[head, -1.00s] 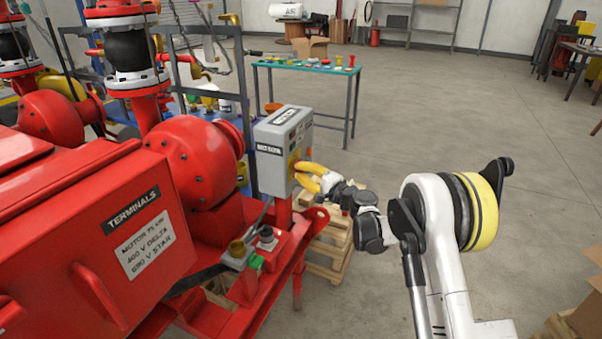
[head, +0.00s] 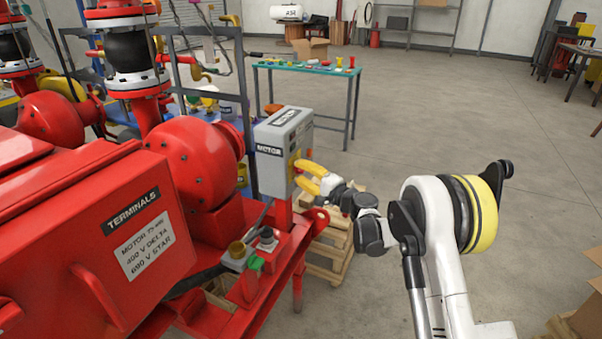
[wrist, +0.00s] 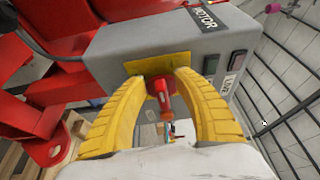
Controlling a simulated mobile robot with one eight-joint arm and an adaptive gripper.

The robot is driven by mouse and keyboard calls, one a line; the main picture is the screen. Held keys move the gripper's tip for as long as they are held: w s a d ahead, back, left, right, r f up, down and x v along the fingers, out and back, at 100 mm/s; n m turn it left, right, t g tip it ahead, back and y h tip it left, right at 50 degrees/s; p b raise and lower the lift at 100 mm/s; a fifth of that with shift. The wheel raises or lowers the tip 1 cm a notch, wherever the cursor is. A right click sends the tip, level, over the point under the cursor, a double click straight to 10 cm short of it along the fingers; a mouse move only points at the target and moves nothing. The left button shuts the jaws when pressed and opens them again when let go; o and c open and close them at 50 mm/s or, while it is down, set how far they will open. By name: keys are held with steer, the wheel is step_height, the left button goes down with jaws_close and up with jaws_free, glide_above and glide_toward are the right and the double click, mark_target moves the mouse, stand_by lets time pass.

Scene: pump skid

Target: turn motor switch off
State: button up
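The grey motor switch box (head: 272,165) stands on a red post beside the pump skid. In the wrist view the box (wrist: 130,45) shows its yellow plate (wrist: 150,65) with a red switch handle (wrist: 160,88). The handle points down the picture, towards my palm. My gripper (wrist: 157,76) is open, its yellow fingers on either side of the handle and their tips close to the plate. I see gaps beside the handle; it does not look gripped.
The red terminal box (head: 130,215) and a small control post (head: 240,258) are left of my arm. A green-topped table (head: 310,66) stands behind.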

steer(key=v, duration=1.2)
steer(key=s+d+r+n+g+h, duration=0.25)
steer(key=s+r, duration=0.25)
steer(key=s, duration=0.4)
steer(key=s+d+r+n+g+h, duration=0.1)
steer(key=s+r+n+h, duration=0.25)
steer(key=s, duration=0.45)
steer(key=s+d+f+h, duration=0.1)
steer(key=s+d+h, duration=0.1)
steer(key=s+d, duration=0.2)
steer(key=s+d+n+g+h, duration=0.1)
steer(key=s+d+h, duration=0.2)
steer(key=s, duration=0.8)
steer(key=s+d+f+n+h, duration=0.1)
steer(key=s+d+h, duration=0.1)
steer(key=s+d, duration=0.4)
steer(key=shift+s+d+f, duration=0.35)
steer(key=shift+s, duration=0.9)
